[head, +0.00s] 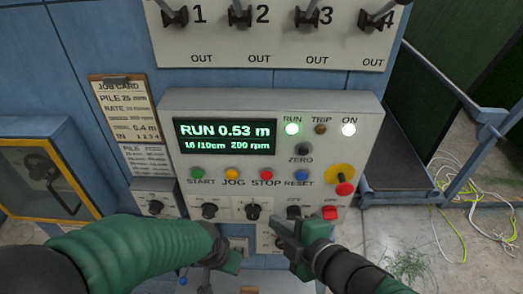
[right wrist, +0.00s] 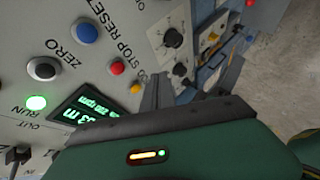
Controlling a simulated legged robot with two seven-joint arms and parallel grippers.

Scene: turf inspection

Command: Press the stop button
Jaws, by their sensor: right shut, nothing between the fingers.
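The stop button (head: 267,174) is a small red button above the word STOP on the grey control panel. It also shows in the right wrist view (right wrist: 117,67), between the blue reset button (right wrist: 86,33) and the yellow jog button (right wrist: 135,88). My right gripper (head: 284,232) is shut and empty, below the stop button in the head view and apart from it. In the right wrist view its fingers (right wrist: 158,82) are right of the stop button. My left gripper (head: 229,257) is low in the head view, left of the right one; its fingers are not clear.
The display (head: 226,137) reads RUN 0.53 m. The RUN light (head: 292,128) is lit green and the ON light (head: 349,129) white. A red mushroom button (head: 344,188) sticks out at the right. Black knobs (head: 253,210) line the row below. Levers (head: 236,15) stand above.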

